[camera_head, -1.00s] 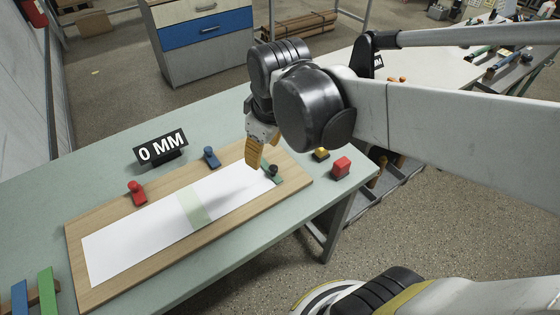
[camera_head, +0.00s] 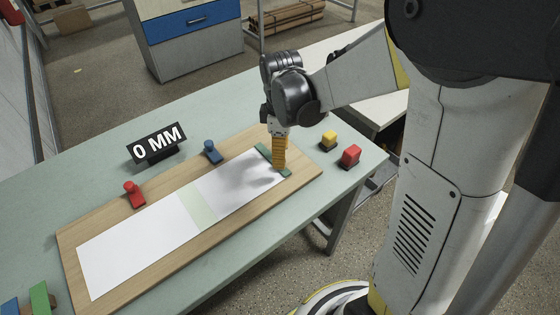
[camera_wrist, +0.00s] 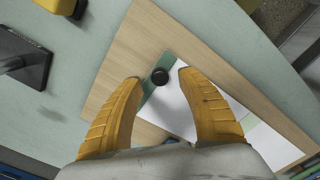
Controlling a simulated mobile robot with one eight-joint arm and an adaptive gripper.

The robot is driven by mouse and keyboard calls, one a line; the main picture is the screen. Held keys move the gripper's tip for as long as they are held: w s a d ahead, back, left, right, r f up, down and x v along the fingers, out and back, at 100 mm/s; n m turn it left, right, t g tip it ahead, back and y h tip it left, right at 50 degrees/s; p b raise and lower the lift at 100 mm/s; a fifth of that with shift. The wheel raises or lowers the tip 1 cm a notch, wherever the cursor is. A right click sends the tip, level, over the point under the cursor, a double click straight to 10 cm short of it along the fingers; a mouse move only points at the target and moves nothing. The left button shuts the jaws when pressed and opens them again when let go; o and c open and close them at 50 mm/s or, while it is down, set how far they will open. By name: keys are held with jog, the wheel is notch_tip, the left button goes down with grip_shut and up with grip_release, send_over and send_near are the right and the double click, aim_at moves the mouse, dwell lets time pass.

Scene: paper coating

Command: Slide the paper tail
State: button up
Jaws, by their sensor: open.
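The white paper (camera_head: 130,244) lies flat on a wooden board (camera_head: 75,262) on the table, with a pale green band (camera_head: 197,207) across its middle. A dark green bar (camera_head: 262,150) lies across the paper's right end. My gripper (camera_head: 279,168) points down over that bar and hides part of it. In the wrist view my gripper (camera_wrist: 158,77) is open, its yellow fingers apart. A round black knob (camera_wrist: 160,76) shows between the fingertips; I cannot tell whether they touch it. The paper (camera_wrist: 172,108) also shows between the fingers.
A black sign reading "0 MM" (camera_head: 157,144) stands behind the board. Red (camera_head: 134,194) and blue (camera_head: 212,151) clamp-like pieces are at the board's back edge. Yellow (camera_head: 328,140) and red (camera_head: 351,155) blocks stand right of the board, near the table edge. A green piece (camera_head: 40,299) is at front left.

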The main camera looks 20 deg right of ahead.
jog(key=shift+f+b, duration=0.3)
jog(key=shift+f, duration=0.95)
grip_shut()
jog(key=shift+w+d, duration=0.2)
jog(key=shift+d, duration=0.45)
jog(key=shift+w+d, duration=0.25)
jog(key=shift+d, duration=0.4)
jog(key=shift+w+d, duration=0.2)
jog(key=shift+d, duration=0.45)
grip_release()
jog(key=shift+r, duration=0.15)
notch_tip(320, 180, up, 12)
